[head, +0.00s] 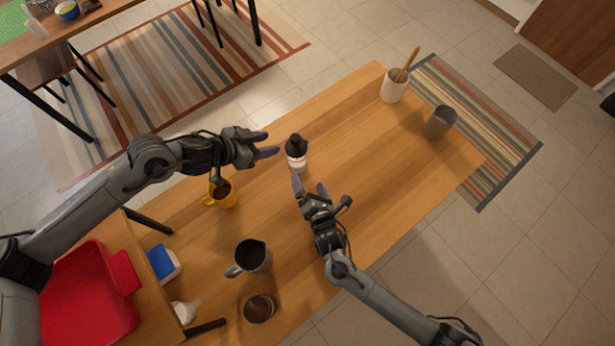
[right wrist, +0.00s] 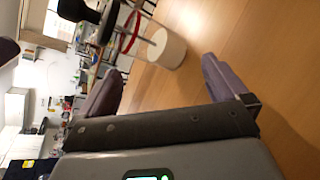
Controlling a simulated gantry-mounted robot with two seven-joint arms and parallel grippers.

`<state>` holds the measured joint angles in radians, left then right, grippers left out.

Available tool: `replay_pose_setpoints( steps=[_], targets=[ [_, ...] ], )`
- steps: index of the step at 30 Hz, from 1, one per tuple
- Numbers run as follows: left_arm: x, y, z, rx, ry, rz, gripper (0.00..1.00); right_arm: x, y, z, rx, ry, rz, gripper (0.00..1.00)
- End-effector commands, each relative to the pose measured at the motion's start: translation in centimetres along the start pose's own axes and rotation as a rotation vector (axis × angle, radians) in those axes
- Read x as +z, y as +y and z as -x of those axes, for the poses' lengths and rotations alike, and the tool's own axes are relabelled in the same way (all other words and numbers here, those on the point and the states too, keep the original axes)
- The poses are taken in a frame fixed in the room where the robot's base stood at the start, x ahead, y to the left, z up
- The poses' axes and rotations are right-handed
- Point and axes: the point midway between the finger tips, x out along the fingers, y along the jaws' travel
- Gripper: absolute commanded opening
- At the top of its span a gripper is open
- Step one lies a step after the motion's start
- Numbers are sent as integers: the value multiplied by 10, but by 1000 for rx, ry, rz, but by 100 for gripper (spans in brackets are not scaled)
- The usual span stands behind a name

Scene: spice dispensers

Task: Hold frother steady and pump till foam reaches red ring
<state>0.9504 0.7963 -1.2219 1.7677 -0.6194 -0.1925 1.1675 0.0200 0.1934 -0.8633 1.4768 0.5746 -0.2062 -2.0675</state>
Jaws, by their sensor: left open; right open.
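The frother (head: 296,152) stands upright on the wooden table, with a black lid and knob and a pale lower body. In the right wrist view the frother (right wrist: 166,48) shows sideways at the top: clear walls, a red ring, a thin rod and white contents at the bottom. My left gripper (head: 266,145) is open just left of the frother, its fingers pointing at it and apart from it. My right gripper (head: 309,184) is open on the near side of the frother, fingers pointing toward it. Both grippers are empty.
A yellow mug (head: 221,193) stands below my left forearm. A grey metal pitcher (head: 250,257) and a round dark-topped container (head: 259,309) stand nearer. A white utensil holder (head: 393,88) and a grey cup (head: 439,122) are at the far end. Table right of the frother is clear.

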Motion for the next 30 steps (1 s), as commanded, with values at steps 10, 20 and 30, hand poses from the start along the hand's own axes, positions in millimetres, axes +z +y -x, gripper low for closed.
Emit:
replay_pose_setpoints(
  steps=[10, 20, 30],
  targets=[
    [0, 0, 0, 0, 0, 0, 43, 8, 8, -18, 183, -200, 677, 100],
    [0, 0, 0, 0, 0, 0, 43, 13, 15, -34, 217, -260, 832, 100],
    [0, 0, 0, 0, 0, 0, 43, 20, 31, -83, 216, -259, 828, 100]
  ],
)
